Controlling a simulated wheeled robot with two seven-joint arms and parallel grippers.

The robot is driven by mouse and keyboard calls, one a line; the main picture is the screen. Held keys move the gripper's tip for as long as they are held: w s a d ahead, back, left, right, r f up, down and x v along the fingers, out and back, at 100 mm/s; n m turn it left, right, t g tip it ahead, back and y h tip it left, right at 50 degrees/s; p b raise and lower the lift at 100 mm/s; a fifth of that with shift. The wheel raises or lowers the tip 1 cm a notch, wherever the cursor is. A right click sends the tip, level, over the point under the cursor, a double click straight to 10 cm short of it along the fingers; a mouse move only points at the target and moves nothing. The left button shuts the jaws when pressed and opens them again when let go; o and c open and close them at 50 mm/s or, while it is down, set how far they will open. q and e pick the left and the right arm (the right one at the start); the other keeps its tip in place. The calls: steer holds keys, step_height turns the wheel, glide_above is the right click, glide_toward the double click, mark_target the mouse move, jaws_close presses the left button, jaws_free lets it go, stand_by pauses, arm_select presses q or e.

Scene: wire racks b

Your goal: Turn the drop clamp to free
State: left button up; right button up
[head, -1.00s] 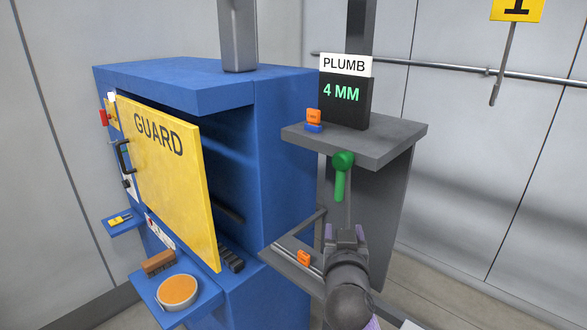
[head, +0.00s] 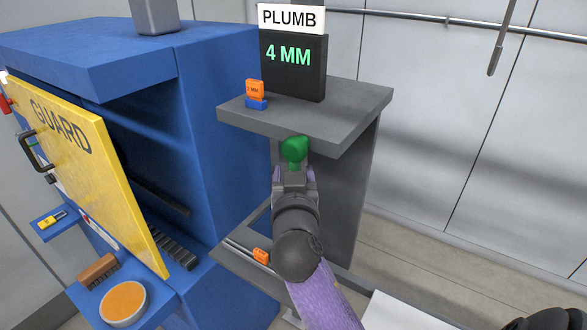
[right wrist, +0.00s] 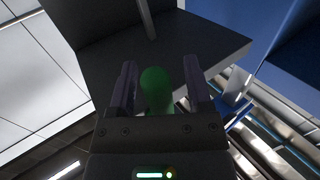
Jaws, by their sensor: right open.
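The drop clamp's green handle (head: 294,149) sits under the front edge of the grey shelf, below the display. Its round head shows, and its lower part is hidden behind my right gripper (head: 294,175). In the right wrist view the green handle (right wrist: 157,88) stands between the two fingers of my open right gripper (right wrist: 160,70), nearer the left finger. A gap shows on its right; I cannot tell whether the left finger touches it.
The grey shelf (head: 350,112) carries the display (head: 293,66) reading 4 MM, and an orange and blue block (head: 256,94). The blue machine (head: 215,120) with its open yellow guard (head: 85,160) stands left. An orange tag (head: 261,256) sits on the lower frame.

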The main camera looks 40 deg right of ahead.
steer(key=shift+c, duration=0.5)
jaws_close()
stand_by(0.8)
